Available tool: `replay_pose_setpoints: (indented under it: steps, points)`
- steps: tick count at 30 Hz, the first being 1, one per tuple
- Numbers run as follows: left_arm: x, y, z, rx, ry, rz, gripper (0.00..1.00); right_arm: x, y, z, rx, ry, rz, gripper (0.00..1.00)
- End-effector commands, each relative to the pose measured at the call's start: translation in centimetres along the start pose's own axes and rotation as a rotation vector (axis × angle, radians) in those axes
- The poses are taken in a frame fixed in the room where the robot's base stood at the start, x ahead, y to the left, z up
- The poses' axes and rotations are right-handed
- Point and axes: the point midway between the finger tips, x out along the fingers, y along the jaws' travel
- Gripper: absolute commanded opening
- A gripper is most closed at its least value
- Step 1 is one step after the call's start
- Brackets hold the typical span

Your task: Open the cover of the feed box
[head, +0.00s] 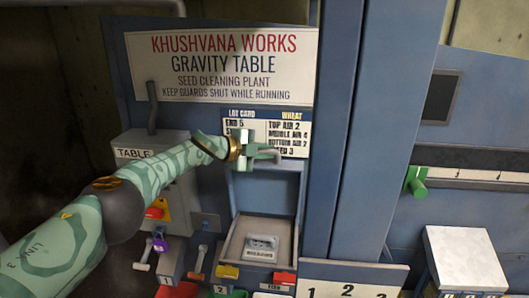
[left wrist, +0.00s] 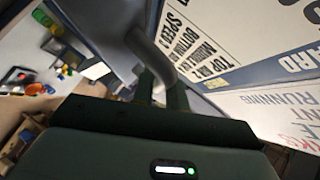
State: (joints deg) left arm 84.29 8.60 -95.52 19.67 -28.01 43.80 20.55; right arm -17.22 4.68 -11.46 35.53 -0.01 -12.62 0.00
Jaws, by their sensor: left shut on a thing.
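The feed box (head: 233,246) stands at the bottom centre of the blue machine front in the head view, its top open, with a small grey labelled piece (head: 261,247) inside. Its blue-grey cover (head: 265,190) stands steeply raised at the back of the box. A grey bar handle (head: 278,158) is at the cover's upper end. My left gripper (head: 266,153) is shut on this handle, just below the lot card. In the left wrist view the curved grey handle (left wrist: 152,54) runs between the dark fingers. My right gripper is not seen.
A grey TABLE switch box (head: 178,200) with a red and yellow switch is behind my left arm. Levers and coloured blocks (head: 227,271) line the lower front. A blue post (head: 345,130) rises to the right.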

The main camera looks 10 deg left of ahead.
Motion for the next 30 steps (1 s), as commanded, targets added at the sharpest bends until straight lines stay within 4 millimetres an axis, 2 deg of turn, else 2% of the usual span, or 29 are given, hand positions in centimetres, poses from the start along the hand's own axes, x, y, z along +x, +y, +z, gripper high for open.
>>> replay_pose_setpoints:
  steps: [1, 2, 3, 4, 13, 17, 24, 30]
  points:
    - [0.1, 0.2, -0.2, 0.003, 0.004, 0.004, 0.0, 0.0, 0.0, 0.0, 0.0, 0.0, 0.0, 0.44]
    - [0.1, 0.2, -0.2, 0.003, 0.004, 0.004, 0.2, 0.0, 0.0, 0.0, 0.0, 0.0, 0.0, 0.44]
    - [0.1, 0.2, -0.2, 0.003, 0.004, 0.004, 0.31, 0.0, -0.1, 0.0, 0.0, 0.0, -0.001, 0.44]
    - [0.1, 0.2, -0.1, 0.003, 0.004, 0.004, 0.36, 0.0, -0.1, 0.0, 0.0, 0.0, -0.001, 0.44]
    - [0.1, 0.2, -0.1, 0.001, 0.004, 0.004, 0.36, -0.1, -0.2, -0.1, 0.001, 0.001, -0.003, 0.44]
    - [-0.4, 0.1, -0.1, 0.0, 0.003, 0.006, 0.36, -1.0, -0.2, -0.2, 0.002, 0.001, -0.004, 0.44]
    - [-3.4, -0.5, -0.2, 0.0, 0.002, 0.002, 0.36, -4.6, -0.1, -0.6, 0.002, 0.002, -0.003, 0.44]
    - [-7.1, 0.0, 0.2, 0.002, -0.001, 0.0, 0.36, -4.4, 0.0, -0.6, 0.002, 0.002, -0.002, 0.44]
